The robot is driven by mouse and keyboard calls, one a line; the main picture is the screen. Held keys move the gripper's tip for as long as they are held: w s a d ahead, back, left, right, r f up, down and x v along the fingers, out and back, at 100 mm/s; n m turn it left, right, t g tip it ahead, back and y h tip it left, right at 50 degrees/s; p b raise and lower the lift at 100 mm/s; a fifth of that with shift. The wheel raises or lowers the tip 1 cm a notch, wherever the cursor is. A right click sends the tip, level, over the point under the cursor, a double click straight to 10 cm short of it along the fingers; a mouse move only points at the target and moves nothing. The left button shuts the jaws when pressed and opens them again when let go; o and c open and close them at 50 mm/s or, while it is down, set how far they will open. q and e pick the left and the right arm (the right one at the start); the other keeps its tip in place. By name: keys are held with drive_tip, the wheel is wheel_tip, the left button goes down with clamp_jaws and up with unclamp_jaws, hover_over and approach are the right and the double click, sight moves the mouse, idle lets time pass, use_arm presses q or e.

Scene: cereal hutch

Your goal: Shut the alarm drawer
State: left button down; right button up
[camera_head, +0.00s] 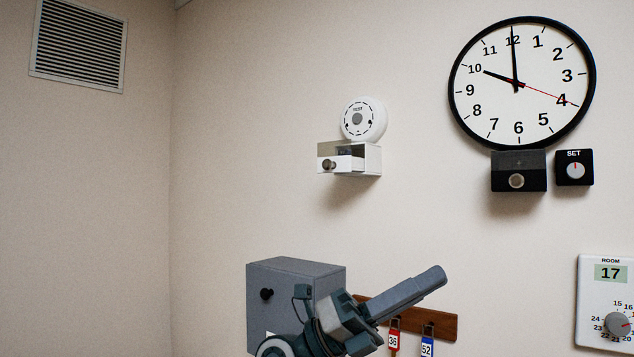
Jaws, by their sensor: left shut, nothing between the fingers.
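The alarm (357,133) is a white disc marked TEST on the wall, left of the clock. Under it is a small white housing (373,160). The alarm drawer (350,164) stands pulled out of this housing, with its dark open top showing and a dark round knob (328,164) on its front. My left gripper (436,277) is below and right of the drawer, apart from it, shut and empty, with its fingers pointing up to the right. My right gripper is not in view.
A grey wall box (290,275) with a black knob and a wooden key rack (443,323) with red and blue tags are behind my left arm. A clock (520,110) hangs over a black box (518,165) and SET dial (574,168). A thermostat (612,272) is at right.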

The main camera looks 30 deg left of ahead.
use_arm(q)
drive_tip(key=s+a+r+n+t+y, duration=0.1)
drive_tip(key=s+a+r+t+y, duration=0.1)
drive_tip(key=a+r+y, duration=0.7)
drive_tip(key=s+a+r+n+t+y, duration=0.2)
drive_tip(key=a+r+t+y, duration=0.3)
drive_tip(key=a+r+y, duration=0.5)
drive_tip(key=a+y, duration=0.1)
drive_tip(key=a, duration=0.6)
drive_tip(key=shift+s, duration=0.2)
drive_tip(key=shift+w+d, duration=0.1)
drive_tip(key=shift+w, duration=0.05)
